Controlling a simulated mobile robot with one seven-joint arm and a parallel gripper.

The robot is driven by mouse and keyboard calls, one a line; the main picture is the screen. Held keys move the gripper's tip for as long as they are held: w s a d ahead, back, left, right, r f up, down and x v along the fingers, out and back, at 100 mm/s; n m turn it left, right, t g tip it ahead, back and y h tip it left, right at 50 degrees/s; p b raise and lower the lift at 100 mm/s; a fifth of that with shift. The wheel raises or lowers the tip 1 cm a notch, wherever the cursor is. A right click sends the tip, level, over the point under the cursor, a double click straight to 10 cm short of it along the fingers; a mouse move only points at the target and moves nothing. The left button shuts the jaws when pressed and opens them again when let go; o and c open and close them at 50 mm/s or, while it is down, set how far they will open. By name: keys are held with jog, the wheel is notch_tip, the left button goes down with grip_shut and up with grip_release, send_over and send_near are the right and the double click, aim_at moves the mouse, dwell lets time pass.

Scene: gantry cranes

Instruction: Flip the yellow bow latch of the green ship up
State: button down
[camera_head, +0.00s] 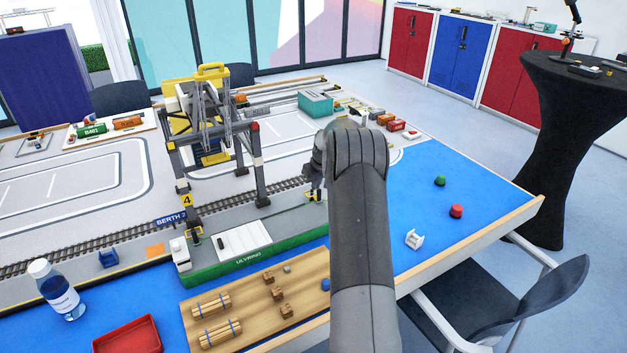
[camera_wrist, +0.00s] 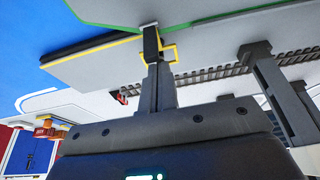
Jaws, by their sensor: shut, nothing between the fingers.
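The green ship (camera_head: 252,259) lies along the quay with a grey deck and a white panel. Its edge also shows at the top of the wrist view (camera_wrist: 207,17). My gripper (camera_head: 314,194) is over the ship's far right end, partly hidden by my arm. In the wrist view my gripper (camera_wrist: 151,33) is shut and empty, its fingertips at the ship and quay edge. A yellow square outline (camera_wrist: 174,50) lies right beside the fingertips. I cannot tell whether it is the bow latch or a quay marking, nor whether the fingers touch it.
A yellow-topped gantry crane (camera_head: 211,72) straddles the rails left of my gripper. A wooden board (camera_head: 240,298) with small cargo lies in front of the ship. A bottle (camera_head: 58,290) and red tray (camera_head: 127,337) are at front left. The blue surface on the right is mostly clear.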

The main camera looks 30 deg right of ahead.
aim_at(319, 199)
jog(key=shift+s, duration=0.3)
dwell(0.4)
jog(key=shift+s+t, duration=0.45)
jog(key=shift+t, duration=0.35)
jog(key=shift+s+d+t, duration=0.1)
jog(key=shift+s+t, duration=0.7)
jog(key=shift+t, duration=0.4)
jog(key=shift+s+f+t, duration=0.2)
jog(key=shift+s+t, duration=0.35)
jog(key=shift+t, duration=0.4)
jog(key=shift+s+f+t, duration=0.2)
jog(key=shift+s+t, duration=0.3)
jog(key=shift+t, duration=0.4)
jog(key=shift+s+f+t, duration=0.2)
jog(key=shift+s+t, duration=0.35)
jog(key=shift+t, duration=0.4)
jog(key=shift+s+f, duration=0.85)
jog(key=shift+f, duration=0.2)
jog(key=shift+w, duration=0.1)
jog(key=shift+w+f, duration=0.15)
jog(key=shift+w, duration=0.55)
